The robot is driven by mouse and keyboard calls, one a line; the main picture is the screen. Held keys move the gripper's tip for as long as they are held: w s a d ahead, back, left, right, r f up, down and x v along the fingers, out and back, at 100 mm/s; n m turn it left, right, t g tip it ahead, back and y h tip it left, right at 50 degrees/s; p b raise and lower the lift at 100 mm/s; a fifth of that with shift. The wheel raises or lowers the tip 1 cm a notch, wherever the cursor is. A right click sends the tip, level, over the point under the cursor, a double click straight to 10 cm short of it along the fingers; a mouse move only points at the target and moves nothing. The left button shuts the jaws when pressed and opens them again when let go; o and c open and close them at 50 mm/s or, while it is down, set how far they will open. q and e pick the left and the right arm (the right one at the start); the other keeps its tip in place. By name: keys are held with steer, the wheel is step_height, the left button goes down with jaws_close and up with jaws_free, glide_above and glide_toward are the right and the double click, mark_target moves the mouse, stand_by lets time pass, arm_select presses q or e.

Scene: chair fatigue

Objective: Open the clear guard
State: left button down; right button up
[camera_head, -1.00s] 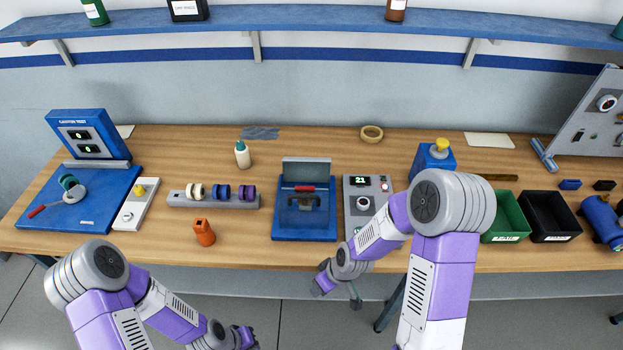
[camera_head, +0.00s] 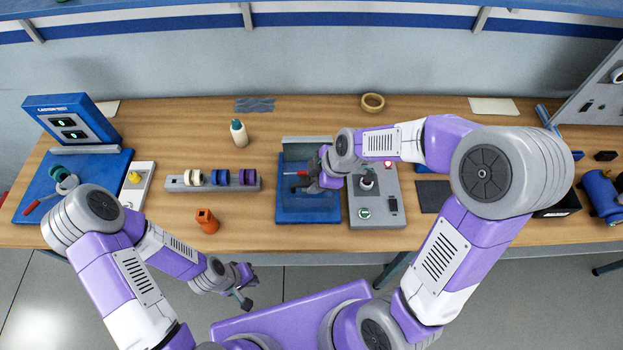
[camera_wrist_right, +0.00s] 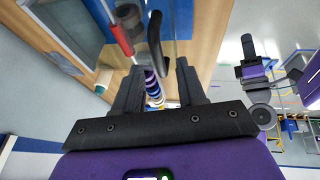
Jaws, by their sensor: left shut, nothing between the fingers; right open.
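The blue fixture (camera_head: 305,215) sits mid-table, with a grey upright plate (camera_head: 308,143) along its back and a red-handled part (camera_head: 298,173) inside. The guard's clear panel is hard to make out; see-through material seems to cover the fixture. My right gripper (camera_head: 311,180) is over the fixture's right half, open. In the right wrist view, its fingers (camera_wrist_right: 158,88) are apart, with a black curved handle (camera_wrist_right: 155,40) just beyond them and a red grip (camera_wrist_right: 120,38) to the left. Contact cannot be told. My left gripper (camera_head: 246,287) is shut and empty, in front of the table edge.
A grey control box (camera_head: 377,206) with a green button stands close right of the fixture. A spool rack (camera_head: 212,184) and an orange piece (camera_head: 207,221) are to the left. A glue bottle (camera_head: 238,133) and tape roll (camera_head: 373,102) stand behind. Bare wood lies between.

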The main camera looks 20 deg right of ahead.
steer(key=shift+x, duration=1.15)
jaws_close()
